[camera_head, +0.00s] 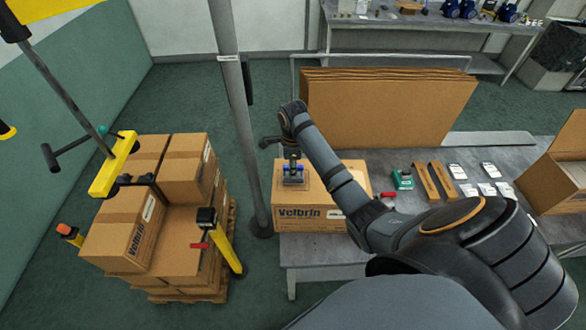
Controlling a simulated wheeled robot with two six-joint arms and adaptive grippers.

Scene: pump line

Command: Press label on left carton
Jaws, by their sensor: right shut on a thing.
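A closed brown carton (318,217) marked "Velbrin" stands at the left end of the grey table. My right arm reaches in from the lower right and bends down over it. My right gripper (292,163) is shut on a small blue tool (296,172) on or just above the carton's top. A pale patch shows beneath the tool; I cannot tell whether it is a label or whether they touch. Several white label cards (458,171) lie on the table to the right. My left gripper is not in view.
A grey post (236,110) stands left of the carton. Farther left are stacked cartons (185,165) on a pallet and a yellow lifting frame (113,165). Flat cardboard (390,105) stands behind the table. A green device (402,179) and an open carton (560,165) are on the right.

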